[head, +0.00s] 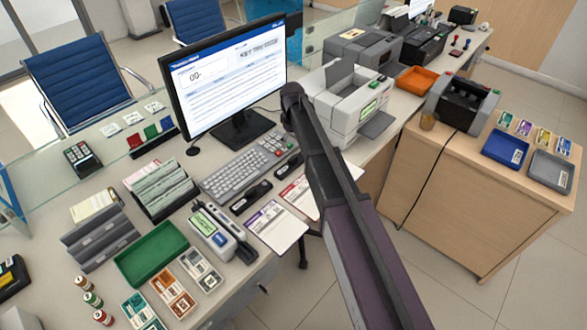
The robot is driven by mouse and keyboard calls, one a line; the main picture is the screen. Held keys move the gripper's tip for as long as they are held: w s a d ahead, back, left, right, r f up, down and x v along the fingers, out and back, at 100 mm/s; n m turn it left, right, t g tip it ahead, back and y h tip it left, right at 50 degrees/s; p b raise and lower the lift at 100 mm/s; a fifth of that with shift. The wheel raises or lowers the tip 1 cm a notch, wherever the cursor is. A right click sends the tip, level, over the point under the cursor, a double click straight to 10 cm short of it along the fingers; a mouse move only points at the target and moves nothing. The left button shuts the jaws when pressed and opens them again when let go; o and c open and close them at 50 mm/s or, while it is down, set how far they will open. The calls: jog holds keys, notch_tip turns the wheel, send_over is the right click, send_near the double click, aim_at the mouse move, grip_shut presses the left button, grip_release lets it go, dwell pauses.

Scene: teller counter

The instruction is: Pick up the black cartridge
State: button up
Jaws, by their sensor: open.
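I cannot pick out the black cartridge for certain. A black block with a pale label (251,196) lies in front of the keyboard, and a similar black block (288,166) lies to its right. Both are small, and I cannot tell if either is the cartridge. My arm rises from the bottom right to a dark joint near the monitor's right edge. My gripper does not show in the head view, so its place relative to these blocks cannot be seen.
The monitor (225,75), keyboard (245,165) and white printer (345,100) crowd the counter. A green tray (150,255) and a device with a green display (215,232) stand in front. A wooden cabinet (450,205) at right bears a blue tray (505,148) and a grey tray (551,172).

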aim_at(293, 157)
jog(key=shift+f+b, duration=1.7)
jog(key=shift+f, duration=0.3)
jog(key=shift+w+f+b, duration=0.15)
jog(key=shift+f+b, duration=2.45)
jog(key=c, duration=1.2)
jog(key=shift+r, duration=0.2)
notch_tip(293, 157, up, 4)
jog(key=p, duration=0.4)
jog(key=shift+f, duration=0.15)
jog(key=s, duration=0.5)
jog(key=s+d, duration=0.1)
jog(key=s, duration=0.4)
jog(key=s+r+p, duration=0.1)
jog(key=s, duration=0.5)
jog(key=shift+d, duration=0.35)
